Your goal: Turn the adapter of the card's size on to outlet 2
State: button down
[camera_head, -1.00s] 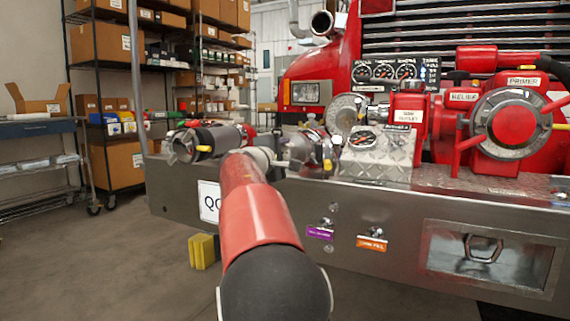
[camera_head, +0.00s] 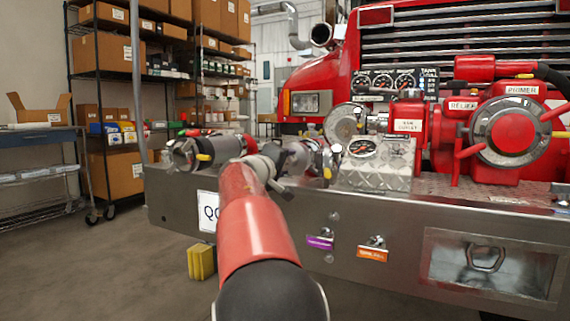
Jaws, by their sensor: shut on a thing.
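My red and black arm reaches forward from the bottom middle, and my gripper (camera_head: 272,176) is at its far end, low over the bumper's top edge. It is shut on a grey metal adapter (camera_head: 295,156), which is partly hidden behind it. The adapter's far end meets or lies very close to a metal outlet fitting with a yellow lever (camera_head: 325,163); I cannot tell whether they touch. Left of the gripper, a second grey cylindrical fitting with dark bands (camera_head: 205,150) lies along the bumper top.
The steel bumper (camera_head: 400,212) spans the front, with purple (camera_head: 320,242) and orange (camera_head: 372,254) labels below levers. A red pump with a round cap (camera_head: 512,132) stands at right, gauges (camera_head: 383,81) behind. A yellow block (camera_head: 202,261) is under the bumper. Floor at left is clear.

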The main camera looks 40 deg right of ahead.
jog(key=shift+a+r+m, duration=0.25)
jog(key=shift+r+m, duration=0.25)
jog(key=shift+m, duration=0.2)
jog(key=c, duration=0.8)
grip_release()
jog(key=shift+o, duration=0.9)
jog(key=shift+f, duration=0.3)
jog(key=o, duration=0.4)
jog(key=shift+d, duration=0.1)
jog(key=shift+c, duration=0.2)
jog(key=v, duration=0.7)
